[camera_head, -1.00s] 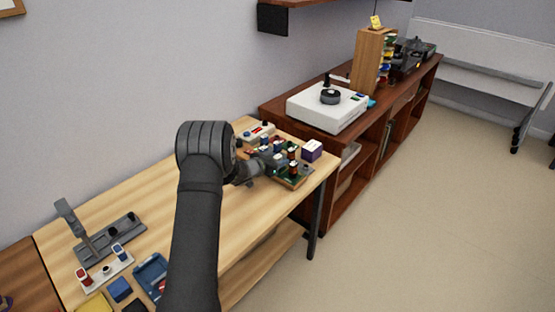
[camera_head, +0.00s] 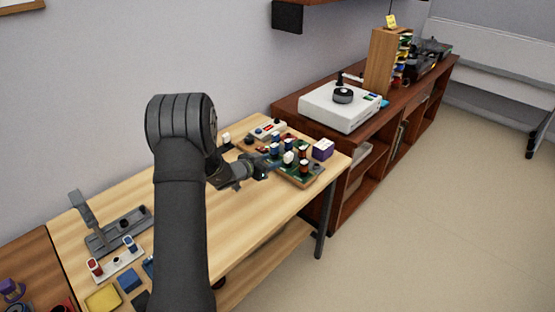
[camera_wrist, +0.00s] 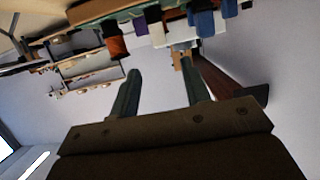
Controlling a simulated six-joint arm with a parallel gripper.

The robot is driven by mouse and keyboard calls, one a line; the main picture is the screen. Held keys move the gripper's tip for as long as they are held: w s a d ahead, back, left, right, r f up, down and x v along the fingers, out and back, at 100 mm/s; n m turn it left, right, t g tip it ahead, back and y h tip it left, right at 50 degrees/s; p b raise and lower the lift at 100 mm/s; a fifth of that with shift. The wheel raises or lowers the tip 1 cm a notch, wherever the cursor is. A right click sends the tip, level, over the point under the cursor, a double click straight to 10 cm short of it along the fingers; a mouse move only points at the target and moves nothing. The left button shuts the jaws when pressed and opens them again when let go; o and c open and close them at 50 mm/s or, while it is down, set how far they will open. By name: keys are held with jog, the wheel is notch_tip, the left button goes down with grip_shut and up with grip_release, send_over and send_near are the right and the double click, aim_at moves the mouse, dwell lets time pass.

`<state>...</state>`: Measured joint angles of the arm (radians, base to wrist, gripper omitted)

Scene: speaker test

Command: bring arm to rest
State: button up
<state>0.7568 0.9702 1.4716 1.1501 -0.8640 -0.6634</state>
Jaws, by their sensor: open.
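My gripper (camera_head: 262,168) is at the near left edge of the green board with parts (camera_head: 300,178) on the wooden workbench (camera_head: 215,232). In the wrist view its two fingers (camera_wrist: 160,85) stand apart with nothing between them. In that view the board's parts appear upside down along the top edge, beyond the fingertips. My dark arm stands upright in the head view and hides part of the workbench.
A purple and white box (camera_head: 323,149) stands right of the board. A white device with a black knob (camera_head: 340,108) sits on the brown cabinet (camera_head: 345,160). A grey fixture (camera_head: 118,232) and a yellow block (camera_head: 103,299) are at the bench's left. Bare wood lies in the middle.

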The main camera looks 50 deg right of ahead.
aim_at(285, 156)
jog(key=shift+a+r, duration=0.15)
jog(key=shift+a, duration=0.3)
jog(key=shift+d, duration=0.1)
jog(key=x, duration=0.8)
jog(key=f+x, duration=0.1)
jog(key=x, duration=0.3)
jog(key=shift+r, duration=0.35)
jog(key=shift+o, duration=0.7)
